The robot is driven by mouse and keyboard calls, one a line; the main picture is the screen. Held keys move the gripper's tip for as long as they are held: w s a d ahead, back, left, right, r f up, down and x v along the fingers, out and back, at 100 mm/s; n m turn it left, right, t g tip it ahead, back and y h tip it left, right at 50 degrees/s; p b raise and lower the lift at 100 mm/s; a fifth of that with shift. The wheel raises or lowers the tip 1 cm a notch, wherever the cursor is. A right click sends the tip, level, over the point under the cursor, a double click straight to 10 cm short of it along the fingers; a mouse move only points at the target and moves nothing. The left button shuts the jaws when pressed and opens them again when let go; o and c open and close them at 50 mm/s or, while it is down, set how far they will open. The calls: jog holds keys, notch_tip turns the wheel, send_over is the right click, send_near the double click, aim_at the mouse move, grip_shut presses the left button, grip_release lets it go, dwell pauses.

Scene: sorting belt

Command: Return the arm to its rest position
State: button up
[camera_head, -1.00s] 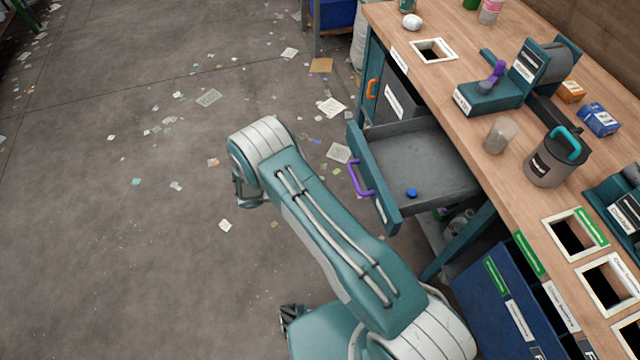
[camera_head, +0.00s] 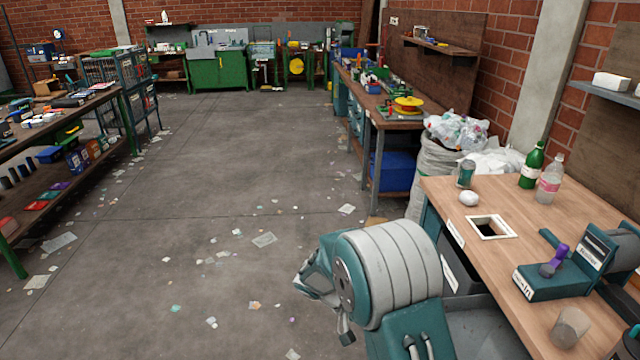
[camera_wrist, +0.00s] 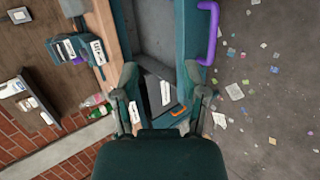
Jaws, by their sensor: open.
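My arm's rounded, pale banded joint (camera_head: 395,270) fills the lower middle of the head view. Only part of my gripper shows there, low at the left of that joint. In the wrist view my gripper (camera_wrist: 163,75) is open, its two dark fingers apart with nothing between them. Beyond the fingers is the open grey drawer (camera_wrist: 155,25) with its teal front and purple handle (camera_wrist: 209,35). In the head view a strip of the drawer (camera_head: 490,330) shows beside my arm; the rest is hidden.
The wooden workbench (camera_head: 545,230) stands on the right with a square opening (camera_head: 490,227), a green bottle (camera_head: 532,165), a clear bottle (camera_head: 549,180) and a cup (camera_head: 569,327). Bagged waste (camera_head: 455,135) stands behind it. The littered floor to the left is open up to a shelf.

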jog(key=s+d+r+t+y, duration=0.1)
jog(key=s+r+y, duration=0.2)
jog(key=s+r, duration=0.35)
jog(key=s+d+r+t+y, duration=0.1)
jog(key=s+d+r+y, duration=0.2)
jog(key=r, duration=0.6)
jog(key=s+a+r+t+y, duration=0.2)
jog(key=s+r+t+y, duration=0.2)
jog(key=s, duration=0.9)
notch_tip(320, 180, up, 3)
jog(key=shift+a+f+n+t, duration=0.2)
jog(key=shift+n+t, duration=0.2)
jog(key=shift+t, duration=0.3)
jog(key=shift+d, duration=0.1)
